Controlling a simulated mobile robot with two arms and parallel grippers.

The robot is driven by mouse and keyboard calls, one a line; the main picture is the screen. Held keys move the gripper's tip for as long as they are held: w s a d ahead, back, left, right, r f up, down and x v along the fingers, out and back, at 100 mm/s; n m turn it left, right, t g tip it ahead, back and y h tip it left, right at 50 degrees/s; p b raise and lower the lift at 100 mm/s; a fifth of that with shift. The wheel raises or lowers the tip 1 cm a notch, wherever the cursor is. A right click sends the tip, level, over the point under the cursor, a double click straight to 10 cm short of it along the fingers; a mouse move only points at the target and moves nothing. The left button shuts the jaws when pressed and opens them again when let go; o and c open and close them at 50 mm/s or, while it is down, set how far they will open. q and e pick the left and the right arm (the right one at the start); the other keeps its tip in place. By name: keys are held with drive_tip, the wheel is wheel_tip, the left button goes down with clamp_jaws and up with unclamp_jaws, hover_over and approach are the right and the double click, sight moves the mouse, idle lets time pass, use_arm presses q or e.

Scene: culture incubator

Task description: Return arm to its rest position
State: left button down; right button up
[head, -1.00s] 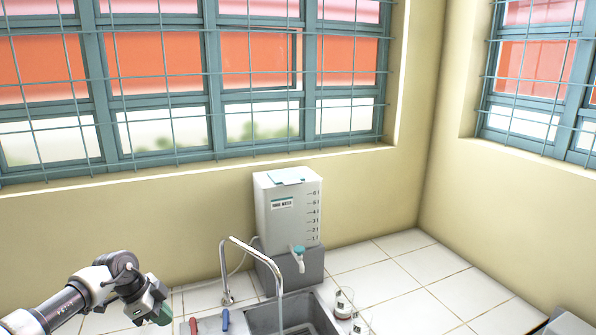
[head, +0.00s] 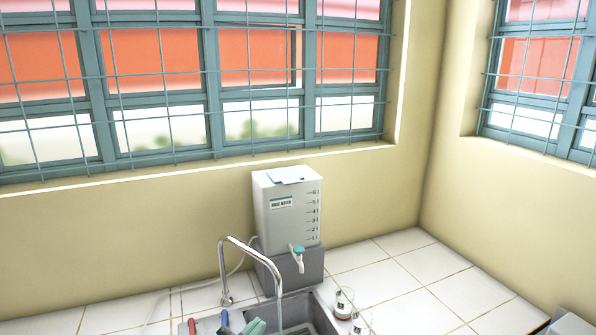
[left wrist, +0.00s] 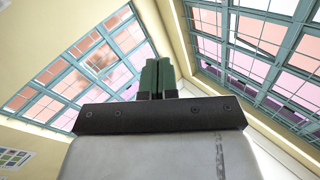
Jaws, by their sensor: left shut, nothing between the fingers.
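My left gripper (head: 256,326) shows only as green fingertips at the bottom edge of the head view, by the left side of the sink. The rest of that arm is out of the head view. In the left wrist view its two green fingers (left wrist: 157,78) are together, with nothing between them. Behind them the wrist view shows windows and wall. My right gripper is in neither view.
A sink (head: 297,310) with a curved metal faucet (head: 249,247) is at the bottom middle. A white water tank (head: 288,212) stands behind it on a grey block. Small glass bottles (head: 343,303) stand right of the sink. White tiles (head: 433,262) at right are mostly clear.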

use_arm(q)
drive_tip(key=s+a+f+n+g+y, duration=0.3)
drive_tip(key=s+a+f+n+y, duration=0.5)
drive_tip(key=s+y, duration=0.3)
drive_tip(key=s+a+f+g, duration=0.2)
drive_tip(key=s+g, duration=0.3)
drive_tip(key=s, duration=0.4)
drive_tip(key=s+a+f+g, duration=0.2)
drive_tip(key=s+g, duration=0.2)
drive_tip(key=s, duration=0.6)
wheel_tip(320, 180, down, 31)
drive_tip(key=s+g+b, duration=0.1)
drive_tip(key=g+b, duration=0.1)
drive_tip(key=b, duration=0.4)
drive_tip(key=s+a+f+b, duration=0.1)
drive_tip(key=s+f+b, duration=0.1)
drive_tip(key=s+f, duration=0.6)
drive_tip(key=s+a+f+m+g+b, duration=0.1)
drive_tip(key=s+a+f+b, duration=0.1)
drive_tip(key=s+f, duration=0.6)
wheel_tip(320, 180, down, 5)
drive_tip(key=shift+s+f, duration=0.1)
drive_tip(key=shift+s, duration=0.15)
